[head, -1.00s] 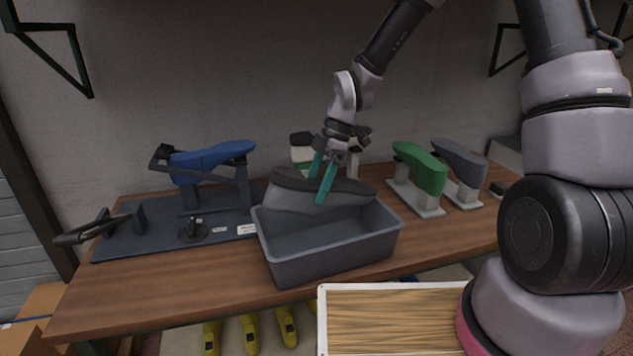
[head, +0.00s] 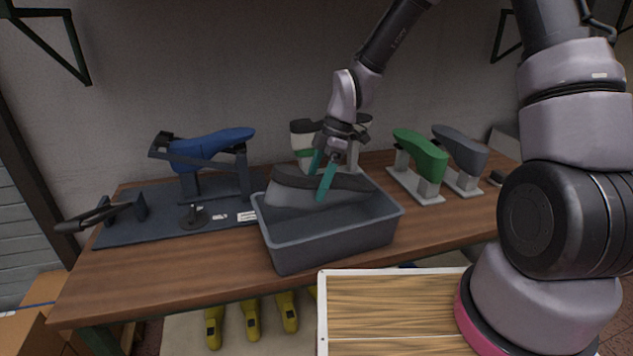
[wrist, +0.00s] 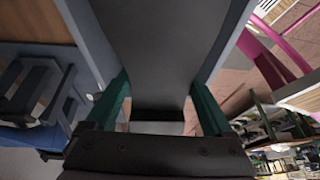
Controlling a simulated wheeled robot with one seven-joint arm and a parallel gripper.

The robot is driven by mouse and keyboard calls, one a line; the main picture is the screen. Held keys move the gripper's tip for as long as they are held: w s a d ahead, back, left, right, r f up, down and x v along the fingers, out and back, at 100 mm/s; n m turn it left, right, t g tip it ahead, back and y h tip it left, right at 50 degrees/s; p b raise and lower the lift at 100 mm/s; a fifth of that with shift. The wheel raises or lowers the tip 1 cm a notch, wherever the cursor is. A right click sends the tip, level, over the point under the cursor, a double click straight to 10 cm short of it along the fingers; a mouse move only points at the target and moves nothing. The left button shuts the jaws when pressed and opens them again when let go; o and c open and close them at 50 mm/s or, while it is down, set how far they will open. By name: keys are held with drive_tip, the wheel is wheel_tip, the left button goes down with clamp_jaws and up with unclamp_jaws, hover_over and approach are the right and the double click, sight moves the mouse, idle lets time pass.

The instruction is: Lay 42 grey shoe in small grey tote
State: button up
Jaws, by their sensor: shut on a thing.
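A grey shoe last (head: 292,192) with a darker top is held in my gripper (head: 324,180), whose teal fingers are shut on its two sides. In the wrist view the dark shoe (wrist: 160,60) runs between the two teal fingers (wrist: 160,108), with grey tote walls on both sides.
A blue last (head: 212,148) stands on a dark mat at the left. A green last (head: 420,155) and another grey last (head: 460,148) stand on pale bases at the right. White-and-green lasts stand behind my gripper. A wooden-topped tray (head: 400,310) is in front.

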drive_tip(key=o, duration=1.5)
drive_tip(key=shift+r, duration=0.1)
drive_tip(key=v, duration=1)
drive_tip(key=shift+w+d+r, duration=0.1)
drive_tip(key=shift+r, duration=0.2)
